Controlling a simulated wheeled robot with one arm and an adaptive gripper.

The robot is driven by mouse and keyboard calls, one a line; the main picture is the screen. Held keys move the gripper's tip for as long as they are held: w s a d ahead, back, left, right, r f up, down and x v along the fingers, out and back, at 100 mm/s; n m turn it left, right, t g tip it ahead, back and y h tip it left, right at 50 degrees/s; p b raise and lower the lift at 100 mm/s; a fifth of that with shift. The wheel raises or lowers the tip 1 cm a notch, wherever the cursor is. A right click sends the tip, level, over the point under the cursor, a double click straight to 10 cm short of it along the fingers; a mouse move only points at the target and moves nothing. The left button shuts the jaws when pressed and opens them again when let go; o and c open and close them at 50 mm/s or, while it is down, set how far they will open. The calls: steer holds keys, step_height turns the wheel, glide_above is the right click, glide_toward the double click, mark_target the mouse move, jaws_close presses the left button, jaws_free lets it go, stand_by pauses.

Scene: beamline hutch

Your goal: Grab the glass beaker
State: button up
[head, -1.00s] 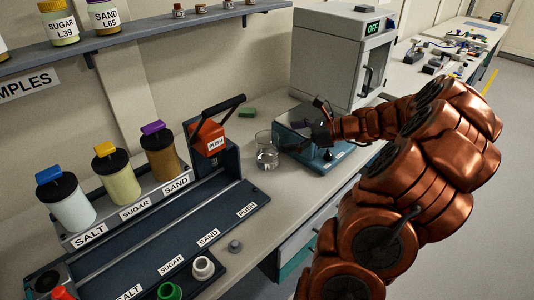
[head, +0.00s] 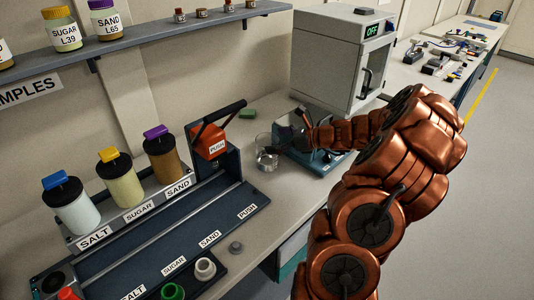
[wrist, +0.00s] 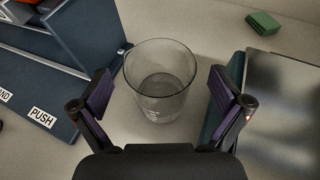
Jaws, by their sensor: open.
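The glass beaker (head: 266,156) stands upright on the bench, just right of the dispenser with the orange PUSH block. It is clear, and a little liquid seems to show in its lower part. My gripper (head: 280,150) is at the beaker's right side in the head view, partly hidden by its own wrist. In the wrist view my gripper (wrist: 163,98) is open, with one purple-padded finger on each side of the beaker (wrist: 160,85). Gaps show between the pads and the glass.
The dispenser's dark blue frame (wrist: 85,35) stands close left of the beaker. A blue device with a metal top plate (wrist: 285,100) is close on the right. A green block (wrist: 263,22) lies behind. A grey oven (head: 340,60) stands further back.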

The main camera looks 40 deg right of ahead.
mark_target(257, 141)
steer(key=shift+x, duration=1.55)
steer(key=c, duration=1.7)
steer(key=shift+r, duration=0.2)
steer(key=shift+r+b, duration=0.5)
steer(key=shift+r, duration=4.2)
